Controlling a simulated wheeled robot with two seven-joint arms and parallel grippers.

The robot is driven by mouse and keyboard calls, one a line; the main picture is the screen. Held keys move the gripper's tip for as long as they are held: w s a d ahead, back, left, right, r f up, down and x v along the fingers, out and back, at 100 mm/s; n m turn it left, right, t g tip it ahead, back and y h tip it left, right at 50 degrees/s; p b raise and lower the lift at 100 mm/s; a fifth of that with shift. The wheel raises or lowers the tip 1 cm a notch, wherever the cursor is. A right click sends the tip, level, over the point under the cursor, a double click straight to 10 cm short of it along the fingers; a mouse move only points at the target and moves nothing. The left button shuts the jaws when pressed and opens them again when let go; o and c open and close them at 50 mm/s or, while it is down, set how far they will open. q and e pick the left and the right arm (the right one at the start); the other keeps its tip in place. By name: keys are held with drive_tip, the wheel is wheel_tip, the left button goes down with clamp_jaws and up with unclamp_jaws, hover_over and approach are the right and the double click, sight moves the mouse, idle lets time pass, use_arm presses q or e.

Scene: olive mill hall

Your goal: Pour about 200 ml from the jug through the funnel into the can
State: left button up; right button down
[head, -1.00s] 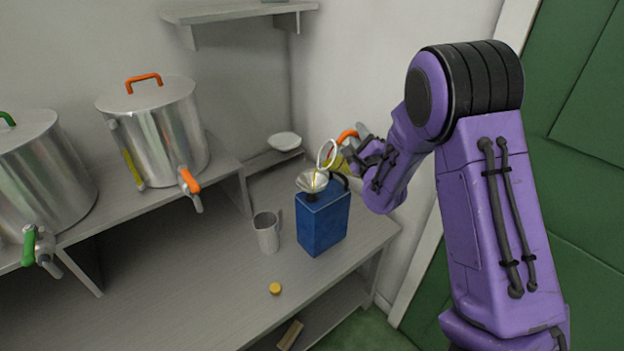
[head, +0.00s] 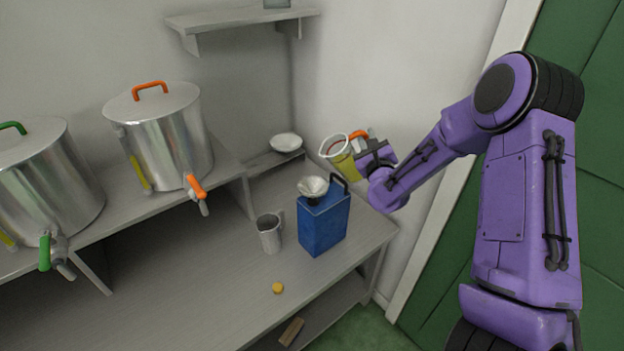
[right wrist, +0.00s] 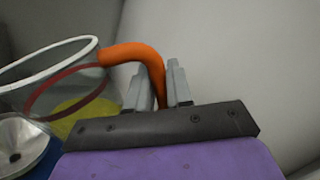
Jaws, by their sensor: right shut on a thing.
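My right gripper (head: 372,150) is shut on the orange handle of a clear jug (head: 341,157) and holds it in the air behind and to the right of the can. The jug is nearly upright, with yellow-green liquid in its lower part and a red line around it. It also shows in the right wrist view (right wrist: 75,95). The blue can (head: 323,223) stands on the bench with its dark handle up. A metal funnel (head: 313,188) sits upright in the can's opening; its rim also shows in the right wrist view (right wrist: 15,140). My left gripper is not in view.
A metal cup (head: 269,235) stands left of the can on the bench (head: 190,285). A yellow cap (head: 278,288) lies near the front edge. A white bowl (head: 286,142) is behind. Two steel vats (head: 160,135) with taps stand on the raised shelf at left.

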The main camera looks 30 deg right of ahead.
drive_tip(key=s+d+f+m+g, duration=0.1)
drive_tip(key=d+f+m, duration=0.3)
drive_tip(key=m, duration=0.3)
drive_tip(key=shift+s+d+f+p, duration=0.25)
drive_tip(key=shift+d+f+p, duration=0.15)
drive_tip(key=shift+f+p, duration=0.05)
idle(0.7)
